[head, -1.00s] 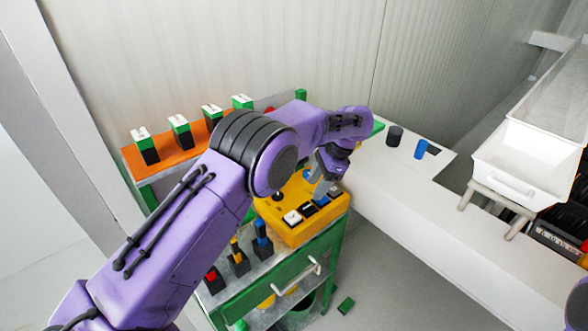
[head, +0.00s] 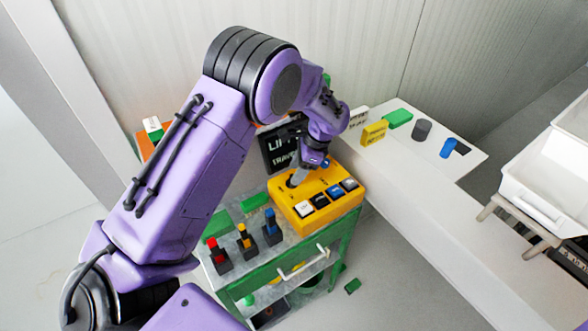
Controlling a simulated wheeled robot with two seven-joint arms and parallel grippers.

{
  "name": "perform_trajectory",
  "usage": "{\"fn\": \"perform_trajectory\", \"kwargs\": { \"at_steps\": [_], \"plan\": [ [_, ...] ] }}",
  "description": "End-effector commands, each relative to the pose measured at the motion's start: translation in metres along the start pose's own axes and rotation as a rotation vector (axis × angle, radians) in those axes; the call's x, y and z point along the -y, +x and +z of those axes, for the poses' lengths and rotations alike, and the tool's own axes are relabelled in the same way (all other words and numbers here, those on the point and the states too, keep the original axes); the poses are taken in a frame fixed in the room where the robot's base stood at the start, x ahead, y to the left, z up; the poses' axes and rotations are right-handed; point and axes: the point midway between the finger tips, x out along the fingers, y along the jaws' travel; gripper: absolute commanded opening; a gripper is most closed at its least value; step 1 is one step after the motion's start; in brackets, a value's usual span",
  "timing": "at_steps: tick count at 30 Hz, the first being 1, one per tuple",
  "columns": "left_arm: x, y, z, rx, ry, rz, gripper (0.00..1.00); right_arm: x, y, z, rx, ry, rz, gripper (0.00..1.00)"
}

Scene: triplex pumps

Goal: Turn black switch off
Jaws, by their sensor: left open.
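A yellow control box (head: 322,221) sits on the green-framed cart. A row of switches runs along its front: a white one (head: 304,208), a black one (head: 320,200), a blue one (head: 335,191) and a pale one at the right end (head: 350,184). I cannot tell the black switch's position. My left gripper (head: 297,177) is open and points down over the back left of the box, by a dark round base. It is apart from the black switch, behind and left of it. Its fingers look close to the box; contact is unclear. My right gripper is out of view.
Red, yellow and blue levers (head: 244,239) stand on the cart left of the box. A black sign (head: 279,148) stands behind it. A white counter (head: 440,195) at right holds a yellow block (head: 374,133) and dark and blue cylinders. My left arm hides the back shelf.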

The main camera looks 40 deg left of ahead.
Motion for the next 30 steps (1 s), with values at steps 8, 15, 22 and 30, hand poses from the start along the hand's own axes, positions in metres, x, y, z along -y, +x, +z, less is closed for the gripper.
{"fn": "perform_trajectory", "kwargs": {
  "at_steps": [8,15,22,30],
  "plan": [
    [0.001,0.027,0.001,-0.001,-0.003,-0.001,0.53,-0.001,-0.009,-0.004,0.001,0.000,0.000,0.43],
    [0.001,0.028,0.001,-0.002,-0.004,-0.001,0.47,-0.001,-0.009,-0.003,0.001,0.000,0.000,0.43],
    [0.001,0.028,0.000,-0.002,-0.003,-0.002,0.12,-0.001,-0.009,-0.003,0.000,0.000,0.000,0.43],
    [0.000,0.027,0.000,-0.002,0.039,-0.019,0.12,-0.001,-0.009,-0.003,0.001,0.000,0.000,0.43]
  ]
}}
